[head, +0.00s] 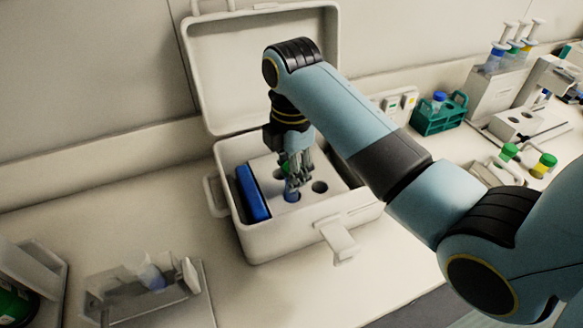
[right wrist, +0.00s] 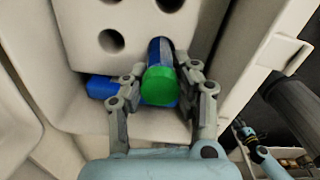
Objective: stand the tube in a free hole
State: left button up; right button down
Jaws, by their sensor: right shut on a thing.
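The tube has a green cap (right wrist: 160,86) and a blue body (right wrist: 160,50). My right gripper (right wrist: 163,100) is shut on it near the cap in the right wrist view. In the head view my right gripper (head: 296,178) reaches down into an open white box, and the tube's blue lower part (head: 291,197) shows below the fingers. It is at the top of a pale block with round holes (head: 337,196). I cannot tell whether its lower end is inside a hole. An empty hole (head: 320,187) shows just right of the tube.
The white box (head: 300,230) has its lid (head: 225,70) raised behind. A blue slab (head: 252,192) stands at the block's left. A clear holder (head: 150,285) sits front left.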

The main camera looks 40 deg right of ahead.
jog(key=shift+f, duration=0.1)
jog(key=shift+f, duration=0.5)
jog(key=c, duration=1)
grip_release()
jog(key=shift+c, duration=0.2)
jog(key=shift+r, duration=0.1)
